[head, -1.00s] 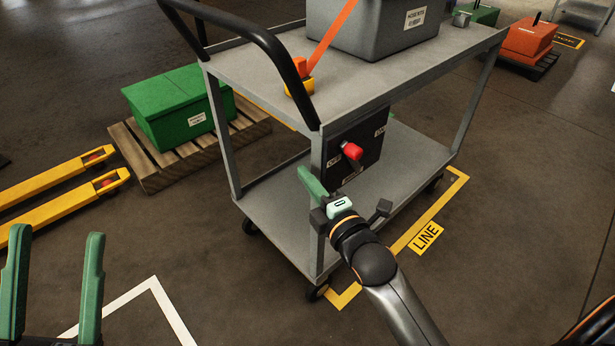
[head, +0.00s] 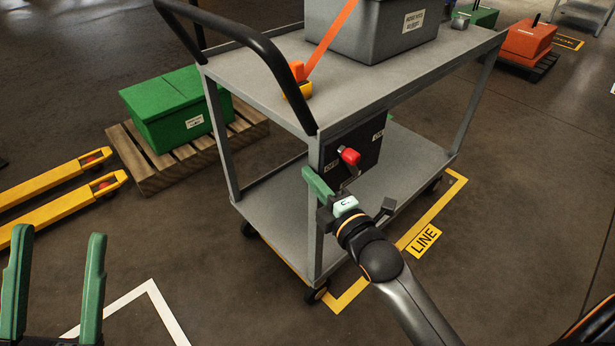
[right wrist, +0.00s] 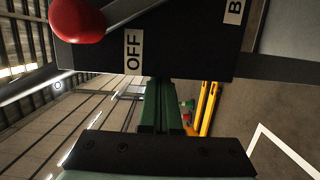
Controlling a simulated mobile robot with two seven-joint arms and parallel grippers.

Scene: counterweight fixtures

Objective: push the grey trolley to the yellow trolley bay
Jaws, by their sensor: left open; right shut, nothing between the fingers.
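The grey trolley (head: 265,85) has two shelves, a black push handle (head: 240,37) at its near left end and dark castors. A black panel (head: 366,135) on its near side carries a lever with a red knob (head: 350,156); the right wrist view shows the knob (right wrist: 77,20) beside an OFF label. The trolley stands partly over a yellow floor outline (head: 440,212) marked LINE. My right gripper (head: 316,182) is shut and empty, just below and left of the knob; its fingers (right wrist: 160,108) show below the panel. My left gripper (head: 55,285) is open and empty, at lower left.
A grey bin (head: 365,30) with an orange strap rides on the trolley top. A green box (head: 170,105) sits on a pallet (head: 145,165), near yellow forks (head: 60,195). A white floor outline (head: 125,305) lies at lower left. An orange box (head: 528,40) stands far right; floor between is free.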

